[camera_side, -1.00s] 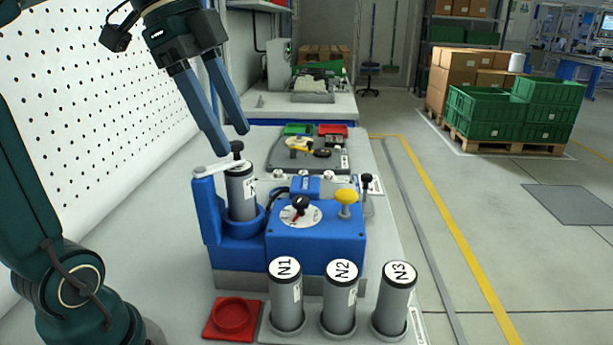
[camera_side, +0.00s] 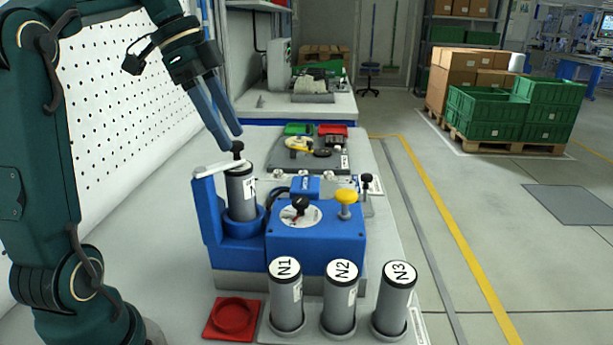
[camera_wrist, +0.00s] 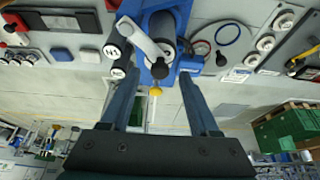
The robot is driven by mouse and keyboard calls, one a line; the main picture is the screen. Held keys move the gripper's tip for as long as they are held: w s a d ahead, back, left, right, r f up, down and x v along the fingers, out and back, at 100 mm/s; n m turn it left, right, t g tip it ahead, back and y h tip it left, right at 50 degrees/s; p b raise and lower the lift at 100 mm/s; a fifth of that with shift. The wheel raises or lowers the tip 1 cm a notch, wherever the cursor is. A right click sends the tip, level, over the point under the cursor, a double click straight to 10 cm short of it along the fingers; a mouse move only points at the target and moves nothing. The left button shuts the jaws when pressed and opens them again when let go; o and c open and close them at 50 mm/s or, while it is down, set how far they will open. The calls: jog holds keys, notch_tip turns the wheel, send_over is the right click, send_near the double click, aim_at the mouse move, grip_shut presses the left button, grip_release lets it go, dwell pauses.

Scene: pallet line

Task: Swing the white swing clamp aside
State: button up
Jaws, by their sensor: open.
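The white swing clamp (camera_side: 214,167) lies across the top of a grey cylinder (camera_side: 241,190) that stands upright in a blue holder (camera_side: 207,210). A black knob (camera_side: 237,147) sits at the clamp's end, above the cylinder. In the wrist view the white clamp (camera_wrist: 143,38) runs slantwise to the black knob (camera_wrist: 160,70), between my two fingers. My gripper (camera_side: 231,141) is open and empty, tilted, with its blue fingertips close around or just above the knob. I cannot tell whether they touch it.
A blue box with a dial (camera_side: 300,214) and a yellow knob (camera_side: 346,197) adjoins the holder on the right. Cylinders N1 (camera_side: 286,300), N2 (camera_side: 340,302) and N3 (camera_side: 392,305) stand in front, beside a red square base (camera_side: 232,319). A white pegboard (camera_side: 120,110) borders the left.

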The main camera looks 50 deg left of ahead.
jog(key=shift+w+d+f, duration=0.15)
jog(key=shift+f, duration=0.35)
grip_shut()
dwell(1.3)
